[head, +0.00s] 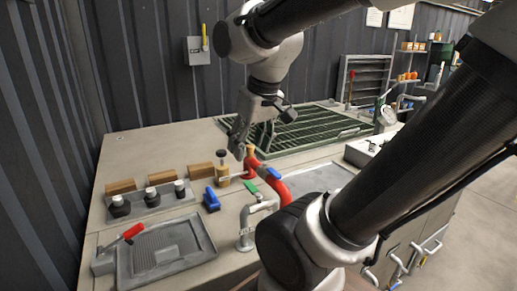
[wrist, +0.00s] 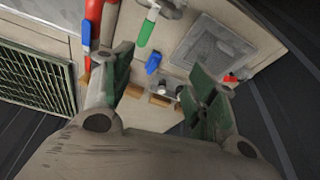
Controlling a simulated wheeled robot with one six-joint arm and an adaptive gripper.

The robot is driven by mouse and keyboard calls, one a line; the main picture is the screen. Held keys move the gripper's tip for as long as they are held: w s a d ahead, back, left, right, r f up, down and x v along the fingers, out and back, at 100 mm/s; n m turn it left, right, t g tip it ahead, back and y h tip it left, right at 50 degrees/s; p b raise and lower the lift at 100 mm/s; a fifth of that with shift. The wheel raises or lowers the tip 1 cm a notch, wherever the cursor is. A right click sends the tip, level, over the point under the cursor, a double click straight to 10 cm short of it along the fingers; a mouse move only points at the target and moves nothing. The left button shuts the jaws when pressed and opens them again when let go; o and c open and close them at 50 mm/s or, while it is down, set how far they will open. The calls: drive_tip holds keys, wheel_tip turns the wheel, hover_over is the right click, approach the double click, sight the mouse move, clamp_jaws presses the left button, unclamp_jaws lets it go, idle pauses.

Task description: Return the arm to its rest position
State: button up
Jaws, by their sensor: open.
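My gripper (head: 252,138) hangs above the middle of the workbench in the head view, its fingers pointing down toward the red pipe. In the wrist view my gripper (wrist: 160,92) shows its two green-padded fingers spread wide with nothing between them. The arm reaches in from the right and bends over the bench. The red pipe (head: 278,189) has a blue handle and stands just below and right of the fingers. I cannot tell the exact gap between the fingers and the pipe's brass top.
A grey tray (head: 165,250) lies at the front left of the bench. A green grate (head: 300,130) lies behind. A grey switch box (head: 198,50) is on the wall.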

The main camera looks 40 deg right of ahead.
drive_tip(key=s, duration=0.3)
drive_tip(key=shift+s, duration=0.3)
idle(1.0)
